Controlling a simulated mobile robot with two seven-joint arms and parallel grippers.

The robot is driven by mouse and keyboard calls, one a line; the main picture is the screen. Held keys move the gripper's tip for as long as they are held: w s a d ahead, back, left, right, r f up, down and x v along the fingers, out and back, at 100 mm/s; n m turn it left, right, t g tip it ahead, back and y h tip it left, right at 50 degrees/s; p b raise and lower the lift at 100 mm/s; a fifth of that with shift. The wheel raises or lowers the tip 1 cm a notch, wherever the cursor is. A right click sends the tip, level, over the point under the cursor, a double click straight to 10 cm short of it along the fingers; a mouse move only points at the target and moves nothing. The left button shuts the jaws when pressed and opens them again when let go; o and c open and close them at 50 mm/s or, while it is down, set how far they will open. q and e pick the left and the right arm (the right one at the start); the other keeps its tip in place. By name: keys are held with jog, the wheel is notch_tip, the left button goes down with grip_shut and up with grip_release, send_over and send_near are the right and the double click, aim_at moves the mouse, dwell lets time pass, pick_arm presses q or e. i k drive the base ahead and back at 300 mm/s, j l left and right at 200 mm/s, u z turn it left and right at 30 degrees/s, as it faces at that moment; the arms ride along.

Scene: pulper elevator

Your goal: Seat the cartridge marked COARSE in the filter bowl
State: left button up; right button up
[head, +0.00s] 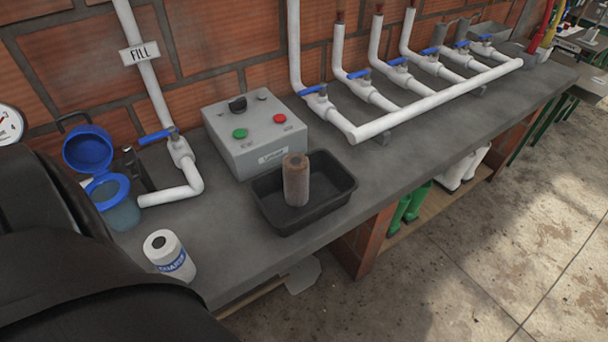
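A white cylindrical cartridge (170,258) with a dark hole in its top stands upright near the front edge of the counter. Its blue label carries lettering that is too small and tilted to read surely. The filter bowl (121,213) stands at the left, translucent blue-grey with a blue rim. A round blue cap (88,148) is tilted up behind it. The inside of the bowl is hard to make out. A brown, dirty-looking cartridge (296,180) stands upright in a black tray (335,205). Neither of my grippers is in view.
A grey control box (245,140) with green and red buttons stands behind the tray. A white FILL pipe (148,75) with a blue-handled valve (157,136) runs beside the bowl. A white pipe manifold (440,97) fills the counter's back right. Bare counter (225,235) lies between white cartridge and tray.

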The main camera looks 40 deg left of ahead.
aim_at(117, 186)
jog(key=u, duration=2.5)
